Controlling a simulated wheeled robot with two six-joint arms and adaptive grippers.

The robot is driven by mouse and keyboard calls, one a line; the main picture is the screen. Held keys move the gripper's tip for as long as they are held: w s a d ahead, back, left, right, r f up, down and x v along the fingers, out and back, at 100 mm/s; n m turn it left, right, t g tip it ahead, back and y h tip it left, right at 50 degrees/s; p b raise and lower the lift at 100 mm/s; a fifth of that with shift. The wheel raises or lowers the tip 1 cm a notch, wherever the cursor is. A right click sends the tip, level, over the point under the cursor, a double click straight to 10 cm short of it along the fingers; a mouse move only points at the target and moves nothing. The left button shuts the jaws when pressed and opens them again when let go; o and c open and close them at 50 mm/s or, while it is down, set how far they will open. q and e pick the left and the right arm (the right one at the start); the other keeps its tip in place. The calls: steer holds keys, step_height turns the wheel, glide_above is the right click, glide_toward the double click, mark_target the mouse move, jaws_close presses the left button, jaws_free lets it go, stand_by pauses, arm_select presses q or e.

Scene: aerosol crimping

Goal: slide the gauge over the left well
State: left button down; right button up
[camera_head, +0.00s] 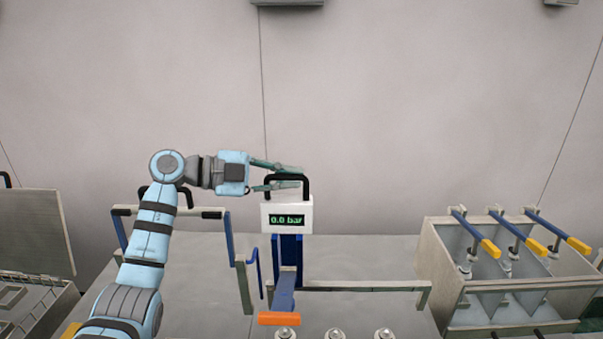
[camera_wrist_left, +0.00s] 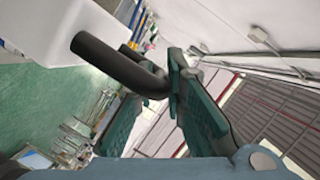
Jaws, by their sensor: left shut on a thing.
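The gauge (camera_head: 287,217) is a white box with a dark display reading "0.0 bar" and a black handle on top. It is upright in front of a blue post (camera_head: 287,250) at the middle of the bench. My left gripper (camera_head: 284,177) is shut on the handle, reaching in from the left. In the left wrist view, the black handle (camera_wrist_left: 112,62) lies between the green fingers, with part of the white gauge housing (camera_wrist_left: 50,30) at upper left. Several silver fittings (camera_head: 335,333) stand in a row at the bottom edge; I cannot tell which is the left well. My right gripper is out of view.
An orange-tipped blue lever (camera_head: 280,318) lies in front of the post. A low metal rail (camera_head: 360,289) runs right. A metal bin (camera_head: 439,267) with several yellow-tipped levers stands at right. An open metal box (camera_head: 35,232) is at left.

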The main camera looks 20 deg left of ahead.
arm_select(q)
steer(key=shift+f, duration=0.1)
steer(key=c, duration=1.9)
jaws_free()
steer(key=shift+a, duration=0.1)
steer(key=shift+c, duration=0.2)
steer(key=shift+o, duration=1.4)
steer(key=shift+a, duration=0.35)
steer(key=v, duration=1.1)
steer(key=shift+s+a, duration=0.15)
steer(key=shift+a, duration=0.15)
